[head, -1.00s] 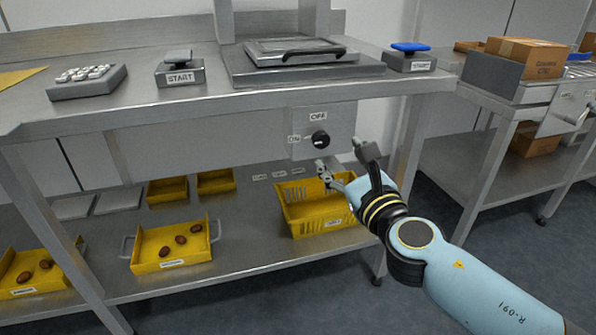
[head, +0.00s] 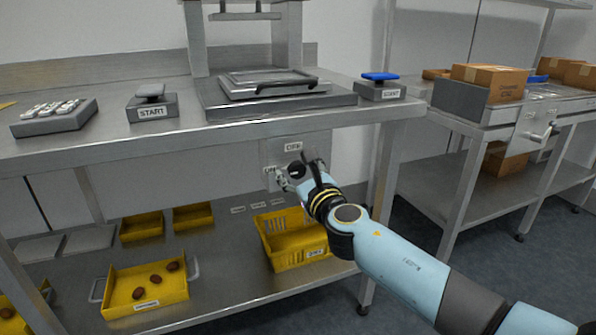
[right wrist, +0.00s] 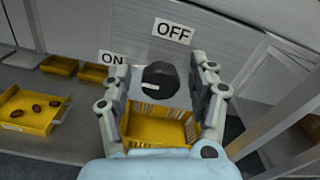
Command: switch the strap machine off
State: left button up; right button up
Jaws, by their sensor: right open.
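The black rotary knob (right wrist: 160,78) sits on a grey panel (right wrist: 215,50) under the bench top. A white "OFF" label (right wrist: 173,31) is above it and an "ON" label (right wrist: 112,57) is to its left. The knob's pale mark points left and slightly down in the right wrist view, towards the ON side. My right gripper (right wrist: 157,75) is open, with a finger on each side of the knob and gaps visible between. In the head view my right gripper (head: 298,172) covers most of the knob. My left gripper is not in view.
The bench top (head: 235,128) overhangs the panel. Below, a yellow basket (head: 290,240) and a yellow tray of dates (head: 145,290) stand on the shelf. A bench leg (head: 380,200) stands right of the panel.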

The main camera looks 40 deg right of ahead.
jog(key=shift+c, duration=0.2)
jog(key=c, duration=1.1)
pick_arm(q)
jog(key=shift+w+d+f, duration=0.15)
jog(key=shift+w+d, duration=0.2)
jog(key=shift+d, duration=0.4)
pick_arm(e)
jog(key=shift+c, duration=0.2)
